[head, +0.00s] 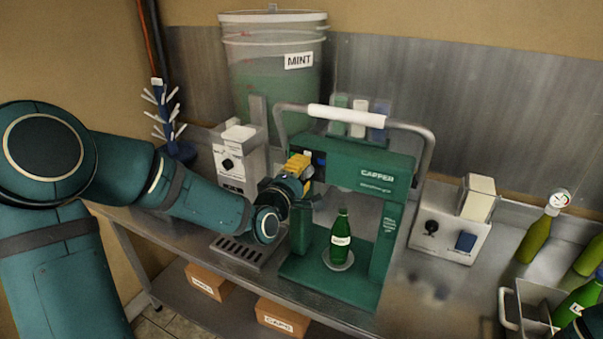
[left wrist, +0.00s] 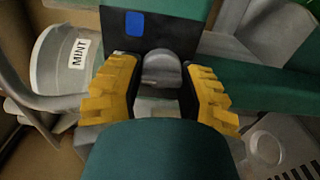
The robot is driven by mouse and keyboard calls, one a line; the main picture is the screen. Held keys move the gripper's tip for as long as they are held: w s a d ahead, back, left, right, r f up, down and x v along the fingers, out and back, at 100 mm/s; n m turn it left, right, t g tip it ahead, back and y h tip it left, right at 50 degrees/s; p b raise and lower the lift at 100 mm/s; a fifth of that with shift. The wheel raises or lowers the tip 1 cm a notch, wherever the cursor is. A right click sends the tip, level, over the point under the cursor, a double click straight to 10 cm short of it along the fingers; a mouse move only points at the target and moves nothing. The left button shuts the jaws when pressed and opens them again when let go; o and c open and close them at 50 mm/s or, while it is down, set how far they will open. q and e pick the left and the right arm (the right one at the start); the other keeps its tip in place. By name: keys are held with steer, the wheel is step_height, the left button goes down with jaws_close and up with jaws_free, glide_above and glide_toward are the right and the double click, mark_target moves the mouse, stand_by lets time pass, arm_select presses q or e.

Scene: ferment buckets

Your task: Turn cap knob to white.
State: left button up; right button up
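The green capper (head: 365,178) stands upright on the steel bench, with a white-sleeved handle over it. My left gripper (head: 308,172), with yellow fingers, is at the upper left side of the capper. In the left wrist view its fingers (left wrist: 164,82) stand apart on either side of a rounded grey knob (left wrist: 164,68), in front of a dark panel with a blue square (left wrist: 135,24). The gap between fingers and knob is too small to tell whether they touch. The knob's setting cannot be read. A green bottle (head: 341,237) stands upright inside the capper.
Green, white and blue blocks (head: 357,118) stand behind the handle. A dispenser (head: 240,160) is left of the capper, a control box (head: 450,222) right. The MINT bucket (head: 270,75) stands behind. Green bottles (head: 535,240) are far right. Bench between is mostly clear.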

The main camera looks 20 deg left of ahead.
arm_select(q)
steer(key=o, duration=0.4)
steer(key=shift+w, duration=0.1)
steer(key=s, duration=0.7)
steer(key=shift+s+a, duration=0.1)
steer(key=shift+s, duration=0.2)
